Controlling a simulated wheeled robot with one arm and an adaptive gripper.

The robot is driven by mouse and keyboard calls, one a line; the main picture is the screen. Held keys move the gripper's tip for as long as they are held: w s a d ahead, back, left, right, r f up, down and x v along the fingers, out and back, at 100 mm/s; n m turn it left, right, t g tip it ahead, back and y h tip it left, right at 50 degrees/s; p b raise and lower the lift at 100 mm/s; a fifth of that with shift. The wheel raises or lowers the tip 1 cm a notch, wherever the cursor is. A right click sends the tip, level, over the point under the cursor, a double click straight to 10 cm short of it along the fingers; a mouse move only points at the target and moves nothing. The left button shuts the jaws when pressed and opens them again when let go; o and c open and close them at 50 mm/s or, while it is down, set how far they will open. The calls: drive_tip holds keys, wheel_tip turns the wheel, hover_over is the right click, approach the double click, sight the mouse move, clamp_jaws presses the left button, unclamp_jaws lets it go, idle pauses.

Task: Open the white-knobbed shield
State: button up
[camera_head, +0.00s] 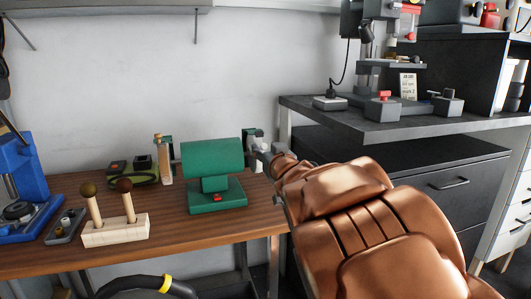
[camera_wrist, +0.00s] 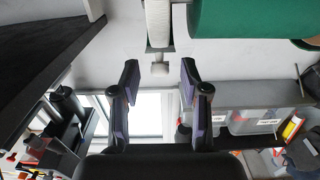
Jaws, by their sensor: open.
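The green bench grinder (camera_head: 213,160) stands on the wooden bench. Its right-hand wheel guard (camera_head: 252,137) is partly hidden by my arm; its left-hand guard (camera_head: 164,157) is in clear view. In the wrist view the green grinder body (camera_wrist: 240,17) is at the top right, beside a pale wheel and guard (camera_wrist: 158,18). A small pale knob-like piece (camera_wrist: 160,69) hangs from that guard. My gripper (camera_wrist: 159,75) is open, with one finger on each side of this piece and visible gaps to both. I cannot tell how deep it sits between the fingertips.
A wooden block with two upright handles (camera_head: 115,230), a small grey tray (camera_head: 66,226) and a blue machine (camera_head: 30,190) are on the bench at left. A dark-green box (camera_head: 133,172) is behind. A dark shelf (camera_head: 390,120) with a drill press rises at the right.

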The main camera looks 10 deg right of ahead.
drive_tip(key=shift+w, duration=0.1)
clamp_jaws()
idle(0.4)
drive_tip(key=shift+r+p, duration=0.2)
drive_tip(key=shift+p, duration=0.35)
drive_tip(key=r+g+p, duration=0.1)
drive_tip(key=p, duration=0.3)
drive_tip(key=shift+r+p, duration=0.2)
drive_tip(key=shift+p, duration=0.2)
wheel_tip(320, 180, up, 6)
drive_tip(key=g+p, duration=1.2)
drive_tip(key=p, duration=1.4)
hover_over(264, 146)
drive_tip(key=shift+h, duration=0.4)
